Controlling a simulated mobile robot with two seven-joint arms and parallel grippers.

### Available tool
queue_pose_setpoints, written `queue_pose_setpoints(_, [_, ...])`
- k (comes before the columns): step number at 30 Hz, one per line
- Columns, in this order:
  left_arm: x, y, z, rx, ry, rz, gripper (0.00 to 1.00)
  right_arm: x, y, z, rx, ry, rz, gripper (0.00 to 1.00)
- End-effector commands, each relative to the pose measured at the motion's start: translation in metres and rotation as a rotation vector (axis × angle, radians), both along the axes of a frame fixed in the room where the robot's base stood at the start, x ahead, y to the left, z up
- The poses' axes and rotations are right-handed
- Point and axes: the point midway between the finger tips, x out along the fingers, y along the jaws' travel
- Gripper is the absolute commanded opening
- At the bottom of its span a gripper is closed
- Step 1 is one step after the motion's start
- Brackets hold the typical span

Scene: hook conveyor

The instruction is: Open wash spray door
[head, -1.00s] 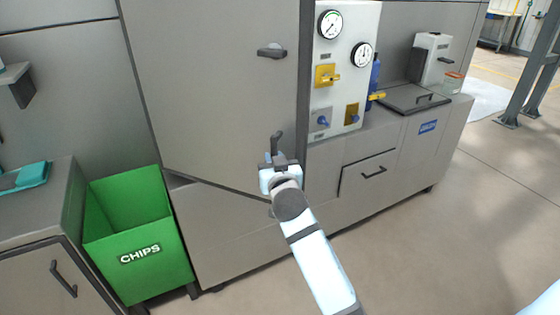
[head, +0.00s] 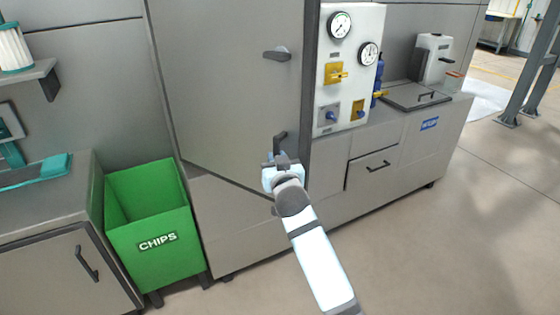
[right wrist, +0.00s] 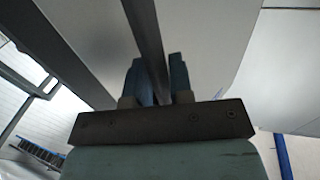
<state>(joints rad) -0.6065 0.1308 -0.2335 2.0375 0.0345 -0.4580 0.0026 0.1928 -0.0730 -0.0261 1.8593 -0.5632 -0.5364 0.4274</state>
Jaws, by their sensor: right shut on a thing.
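The wash spray door (head: 225,95) is a large grey panel in the head view, with a dark right edge and a slanted lower edge. It looks swung slightly out from the cabinet, but how far is hard to tell. A dark bar handle (head: 280,139) is near its lower right edge. My right gripper (head: 281,162) is shut on this handle. In the right wrist view the dark handle bar (right wrist: 148,40) runs between the two bluish fingers (right wrist: 158,80). A dark lever (head: 277,54) sits higher on the door. My left gripper is out of view.
A green CHIPS bin (head: 155,240) stands left of the door, beside a grey cabinet (head: 60,265). A white gauge panel (head: 347,85) is right of the door. A drawer (head: 372,168) is lower right. The floor at right is clear.

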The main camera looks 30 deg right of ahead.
Motion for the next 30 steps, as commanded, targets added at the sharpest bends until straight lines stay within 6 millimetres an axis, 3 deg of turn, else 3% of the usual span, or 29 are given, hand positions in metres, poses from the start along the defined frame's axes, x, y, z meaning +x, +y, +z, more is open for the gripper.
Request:
queue_pose_setpoints(12, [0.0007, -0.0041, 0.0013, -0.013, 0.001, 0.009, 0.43, 0.0012, 0.0027, 0.0036, 0.005, -0.008, 0.006, 0.00])
queue_pose_setpoints(13, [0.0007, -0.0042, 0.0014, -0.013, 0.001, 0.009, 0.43, 0.0012, 0.0027, 0.0036, 0.005, -0.008, 0.006, 0.27])
queue_pose_setpoints(15, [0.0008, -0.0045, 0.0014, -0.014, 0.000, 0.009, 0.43, 0.0010, 0.0023, 0.0032, 0.004, -0.007, 0.005, 0.40])
queue_pose_setpoints(30, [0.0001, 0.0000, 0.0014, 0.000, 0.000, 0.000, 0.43, 0.0011, 0.0000, 0.0013, 0.001, -0.002, 0.003, 0.40])
